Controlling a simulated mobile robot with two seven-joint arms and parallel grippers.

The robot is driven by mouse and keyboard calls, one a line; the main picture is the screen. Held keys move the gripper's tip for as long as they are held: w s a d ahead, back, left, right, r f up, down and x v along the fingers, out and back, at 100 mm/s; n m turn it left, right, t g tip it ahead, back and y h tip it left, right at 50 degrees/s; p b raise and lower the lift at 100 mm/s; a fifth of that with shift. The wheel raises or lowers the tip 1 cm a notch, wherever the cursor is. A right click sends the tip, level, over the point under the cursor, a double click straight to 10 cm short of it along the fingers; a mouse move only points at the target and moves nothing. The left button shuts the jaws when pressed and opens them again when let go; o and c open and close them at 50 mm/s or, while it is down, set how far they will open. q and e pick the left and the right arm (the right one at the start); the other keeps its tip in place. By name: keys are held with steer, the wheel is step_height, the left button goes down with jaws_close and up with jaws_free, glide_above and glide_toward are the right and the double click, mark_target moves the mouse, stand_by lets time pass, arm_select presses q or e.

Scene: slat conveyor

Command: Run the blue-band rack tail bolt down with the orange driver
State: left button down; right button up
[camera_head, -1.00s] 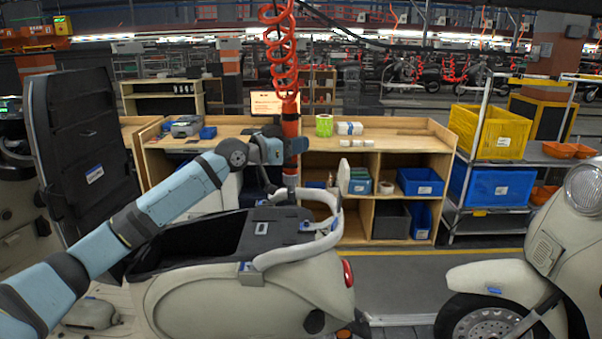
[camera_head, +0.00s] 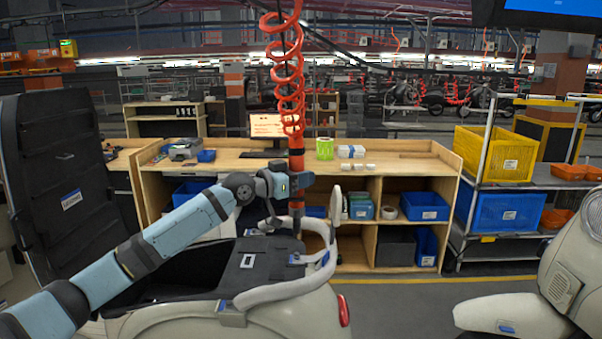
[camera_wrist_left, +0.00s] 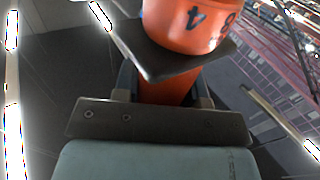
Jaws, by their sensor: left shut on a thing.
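My left gripper (camera_head: 292,184) is shut on the orange driver (camera_head: 296,155), which hangs upright from a red coiled hose. The left wrist view shows the orange driver body (camera_wrist_left: 190,25), with dark markings, between the jaws. The driver's dark lower end reaches down to about the rear of the pale tubular rack (camera_head: 275,294) on the cream scooter (camera_head: 285,320). Whether its tip touches a bolt is too small to tell. Small blue marks show on the rack (camera_head: 325,258); the tail bolt itself cannot be made out. My right gripper is not in view.
A wooden workbench (camera_head: 410,160) with shelves and blue bins (camera_head: 424,206) stands behind. A cart with a yellow crate (camera_head: 496,154) is at the right. Another scooter's fender (camera_head: 512,318) is at the lower right. A dark upright panel (camera_head: 60,190) stands at the left.

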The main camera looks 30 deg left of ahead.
mark_target(301, 197)
arm_select(q)
step_height(301, 197, down, 4)
steer(key=shift+w+r+b, duration=0.1)
steer(key=shift+b, duration=0.85)
steer(key=shift+f+b, duration=0.95)
steer(key=shift+f, duration=0.15)
